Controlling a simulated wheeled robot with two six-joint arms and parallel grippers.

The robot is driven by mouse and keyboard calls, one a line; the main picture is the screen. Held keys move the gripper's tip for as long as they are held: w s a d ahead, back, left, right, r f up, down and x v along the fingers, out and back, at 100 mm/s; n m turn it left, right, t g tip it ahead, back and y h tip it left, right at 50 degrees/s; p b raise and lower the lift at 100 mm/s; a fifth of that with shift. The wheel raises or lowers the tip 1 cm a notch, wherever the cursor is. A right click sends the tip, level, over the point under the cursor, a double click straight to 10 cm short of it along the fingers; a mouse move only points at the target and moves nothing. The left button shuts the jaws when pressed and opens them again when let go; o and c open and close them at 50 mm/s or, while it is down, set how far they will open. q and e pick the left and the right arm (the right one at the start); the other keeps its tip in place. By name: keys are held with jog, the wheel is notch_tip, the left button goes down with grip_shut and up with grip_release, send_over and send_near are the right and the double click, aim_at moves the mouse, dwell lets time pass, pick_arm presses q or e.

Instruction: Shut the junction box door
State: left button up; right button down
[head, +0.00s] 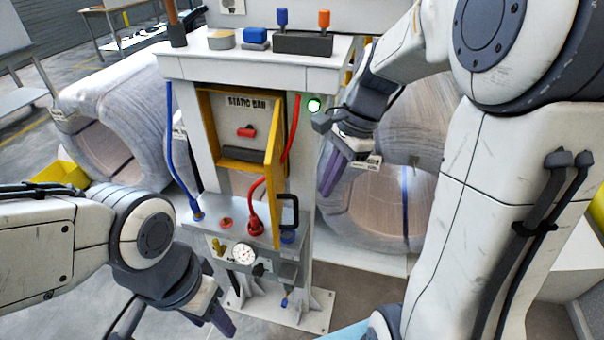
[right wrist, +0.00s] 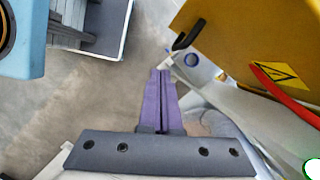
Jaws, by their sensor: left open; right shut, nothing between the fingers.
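The yellow junction box (head: 228,118), marked STATIC BAR, is on the front of the grey-white post. Its yellow door (head: 274,190) stands open, swung out from the box's right side and seen nearly edge-on. A black handle (head: 296,212) sticks out on the door's right face. The right wrist view shows the door (right wrist: 225,35) with a warning triangle and its handle (right wrist: 189,34). My right gripper (head: 326,190) is shut and empty, right of the door and apart from it; its purple fingers (right wrist: 160,75) point forward. My left gripper (head: 228,326) is open, low and left of the door.
Red and blue hoses run beside the box. A ledge with a pressure gauge (head: 243,253) is below it. The top shelf (head: 195,70) holds a dark block (head: 303,43) and small items. Wrapped coils (head: 110,125) stand on both sides. Open floor lies front left.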

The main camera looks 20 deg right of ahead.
jog(key=w+d+r+m, duration=0.1)
jog(key=d+r+m, duration=0.1)
jog(key=d+m, duration=0.15)
pick_arm(q)
notch_tip(320, 180, up, 4)
jog(key=p, duration=0.3)
jog(key=shift+f, duration=0.1)
pick_arm(e)
jog(key=w+a+f, duration=0.1)
jog(key=a+f, duration=0.5)
jog(key=f, duration=0.3)
jog(key=shift+w+a+f+t, duration=0.2)
jog(key=shift+t, duration=0.1)
